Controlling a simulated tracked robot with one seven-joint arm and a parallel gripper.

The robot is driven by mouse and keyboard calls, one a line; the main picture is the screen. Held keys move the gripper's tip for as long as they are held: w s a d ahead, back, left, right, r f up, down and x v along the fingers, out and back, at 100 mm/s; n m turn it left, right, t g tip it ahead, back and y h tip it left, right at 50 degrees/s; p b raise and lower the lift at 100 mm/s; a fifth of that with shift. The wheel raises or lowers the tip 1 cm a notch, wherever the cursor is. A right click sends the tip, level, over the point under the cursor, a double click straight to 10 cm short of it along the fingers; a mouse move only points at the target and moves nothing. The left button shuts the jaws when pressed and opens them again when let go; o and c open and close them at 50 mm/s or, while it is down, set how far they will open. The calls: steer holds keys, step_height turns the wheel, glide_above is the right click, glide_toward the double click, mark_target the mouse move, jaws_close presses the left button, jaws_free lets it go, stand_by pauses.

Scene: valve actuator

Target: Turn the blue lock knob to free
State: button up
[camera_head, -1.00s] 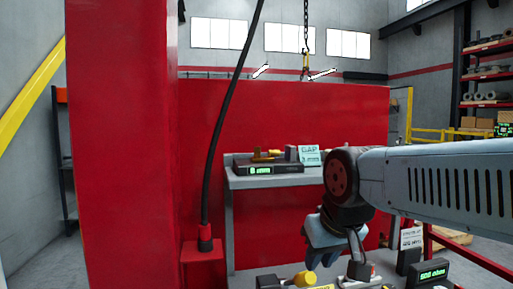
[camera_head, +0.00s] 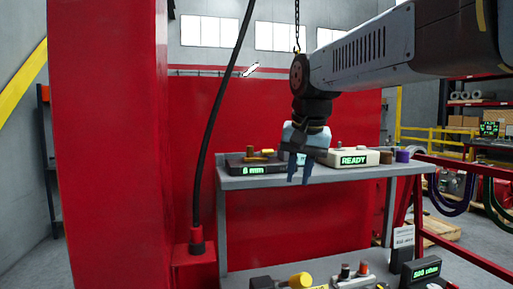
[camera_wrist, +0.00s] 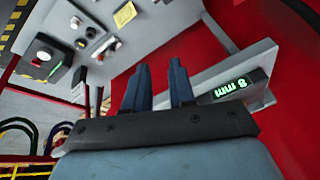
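No plainly blue lock knob can be made out. A small purple-blue knob (camera_head: 402,156) stands at the right end of the upper shelf, beside a brown one (camera_head: 386,157). Its setting cannot be read. My gripper (camera_head: 299,182) points down in front of the shelf, left of the white box with the READY display (camera_head: 352,159) and well apart from the purple knob. In the wrist view my gripper's two dark blue fingers (camera_wrist: 160,72) stand apart, with nothing between them.
A dark box with a green mm display (camera_head: 254,168) sits left on the grey shelf (camera_head: 330,178); the display also shows in the wrist view (camera_wrist: 231,87). Below are a yellow knob (camera_head: 300,281) and an ohm meter (camera_head: 426,271). A black cable (camera_head: 216,130) hangs left by a red column (camera_head: 108,150).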

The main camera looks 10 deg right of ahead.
steer(key=w+r+m+g, duration=0.2)
steer(key=w+r+m, duration=0.55)
steer(key=w, duration=0.55)
steer(key=w+r+m+g, duration=0.2)
steer(key=w+r+m, duration=0.4)
steer(key=w+r, duration=0.5)
steer(key=f, duration=0.5)
steer(key=w+f, duration=0.1)
steer(key=f, duration=0.4)
steer(key=w+f, duration=0.1)
steer(key=f, duration=0.5)
steer(key=shift+f, duration=0.1)
steer(key=shift+c, duration=0.3)
jaws_close()
